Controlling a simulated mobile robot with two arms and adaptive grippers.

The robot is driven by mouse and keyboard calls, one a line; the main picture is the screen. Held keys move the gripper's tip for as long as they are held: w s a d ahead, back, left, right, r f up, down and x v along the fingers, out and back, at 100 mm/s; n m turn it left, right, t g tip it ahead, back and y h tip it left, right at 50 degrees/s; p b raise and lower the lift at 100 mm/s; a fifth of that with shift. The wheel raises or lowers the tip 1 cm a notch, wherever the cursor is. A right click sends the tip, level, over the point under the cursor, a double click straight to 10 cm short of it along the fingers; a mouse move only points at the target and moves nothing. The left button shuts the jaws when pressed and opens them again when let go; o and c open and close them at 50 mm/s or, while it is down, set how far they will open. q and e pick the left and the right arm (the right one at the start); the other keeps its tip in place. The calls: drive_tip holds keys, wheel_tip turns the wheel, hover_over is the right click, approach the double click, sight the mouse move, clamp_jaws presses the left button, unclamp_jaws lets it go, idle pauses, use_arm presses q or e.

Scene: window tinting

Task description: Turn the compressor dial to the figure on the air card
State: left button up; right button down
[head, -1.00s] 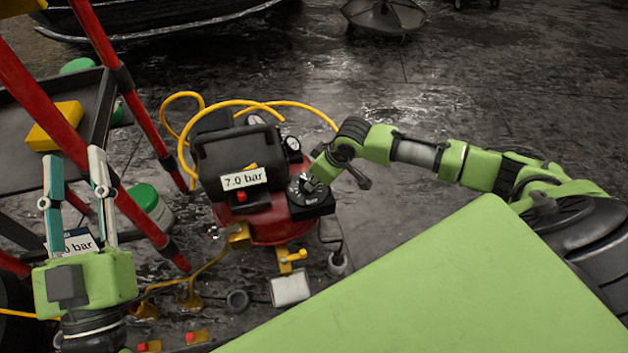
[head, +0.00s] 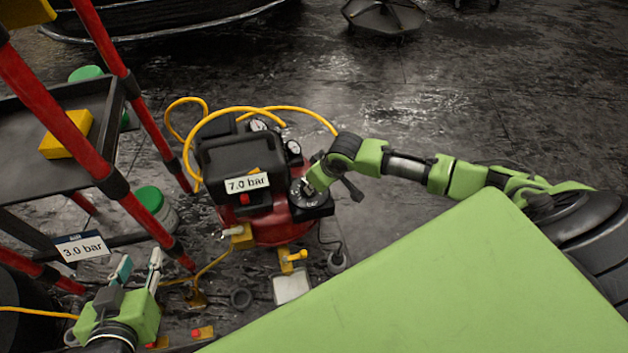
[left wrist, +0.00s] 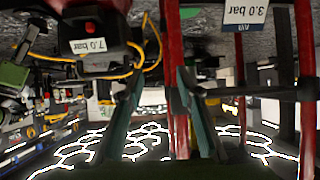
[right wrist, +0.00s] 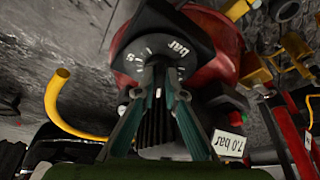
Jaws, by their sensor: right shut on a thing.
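The red and black compressor (head: 262,226) stands on the floor in the middle of the head view, with a 7.0 bar plate (head: 247,183) on its front. Its dial (right wrist: 158,52), marked with figures and "bar", is at the right side. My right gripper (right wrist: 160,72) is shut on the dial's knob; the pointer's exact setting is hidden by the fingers. The air card (head: 82,247) reads 3.0 bar and shows upside down in the left wrist view (left wrist: 246,13). My left gripper (head: 140,262) is open and empty, below and right of the card.
A dark trolley (head: 62,170) with red posts stands at left, with a yellow block (head: 66,134) on its top shelf. A green-lidded tub (head: 155,210) stands between trolley and compressor. A yellow hose (head: 240,103) loops over the compressor.

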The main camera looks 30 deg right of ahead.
drive_tip(key=shift+s+a+r+m+p, duration=0.15)
drive_tip(key=shift+m+p, duration=0.15)
drive_tip(key=shift+p, duration=0.25)
drive_tip(key=shift+m+h+p, duration=0.3)
drive_tip(key=shift+m+p, duration=0.1)
drive_tip(key=shift+p, duration=0.45)
drive_tip(key=shift+a, duration=0.1)
use_arm(q)
drive_tip(key=s+a+f+g+y+p, duration=0.1)
drive_tip(key=s+a+f+g, duration=0.2)
drive_tip(key=s, duration=0.4)
drive_tip(key=s+a+f+g+y+p, duration=0.1)
drive_tip(key=s+a+f+g, duration=0.15)
drive_tip(key=s+g, duration=0.4)
use_arm(e)
drive_tip(key=shift+m, duration=0.5)
drive_tip(key=shift+a+m+h+p, duration=0.2)
drive_tip(key=shift+m+h+p, duration=0.3)
drive_tip(key=shift+m+p, duration=0.45)
drive_tip(key=shift+a+m+h+p, duration=0.1)
drive_tip(key=shift+m+h+p, duration=0.2)
drive_tip(key=shift+m+p, duration=0.55)
use_arm(q)
wheel_tip(320, 180, down, 17)
drive_tip(key=s+d, duration=0.1)
drive_tip(key=shift+f+t+p, duration=0.2)
drive_tip(key=shift+t+p, duration=0.15)
drive_tip(key=shift+p, duration=0.1)
